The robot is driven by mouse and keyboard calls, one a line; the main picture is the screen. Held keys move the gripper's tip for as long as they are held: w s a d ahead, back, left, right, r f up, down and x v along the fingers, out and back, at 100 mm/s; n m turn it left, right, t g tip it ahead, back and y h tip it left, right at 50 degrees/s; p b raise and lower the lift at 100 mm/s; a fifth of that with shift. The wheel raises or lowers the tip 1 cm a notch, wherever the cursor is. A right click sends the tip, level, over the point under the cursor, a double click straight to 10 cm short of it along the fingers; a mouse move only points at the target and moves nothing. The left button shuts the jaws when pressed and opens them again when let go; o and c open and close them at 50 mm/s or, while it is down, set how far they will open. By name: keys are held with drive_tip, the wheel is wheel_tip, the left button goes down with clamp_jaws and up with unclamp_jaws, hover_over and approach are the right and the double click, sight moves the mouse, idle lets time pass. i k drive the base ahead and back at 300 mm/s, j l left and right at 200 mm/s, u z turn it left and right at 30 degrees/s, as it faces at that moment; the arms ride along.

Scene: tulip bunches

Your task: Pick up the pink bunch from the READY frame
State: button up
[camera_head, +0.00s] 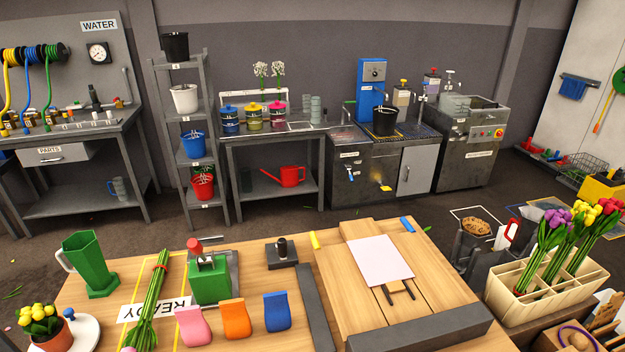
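A bunch of long green stems (150,304) with a red band lies on the wooden table inside the yellow-outlined READY frame (123,283). It lies across the white READY label (173,307), which reads upside down. Its stem ends point away from me. Only a small pale pink part of its heads (128,349) shows at the bottom picture edge; the rest is cut off. My gripper is not in view.
Right of the bunch stand a green block with a red knob (210,280) and pink (193,326), orange (235,319) and blue (277,312) pouches. Left are a green jug (88,265) and a yellow-flower pot (47,328). A crate (540,309) holds tulips at right.

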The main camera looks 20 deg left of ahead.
sight(137, 338)
drive_tip(key=j+u, duration=0.15)
drive_tip(key=u, duration=2)
drive_tip(key=k+j, duration=0.05)
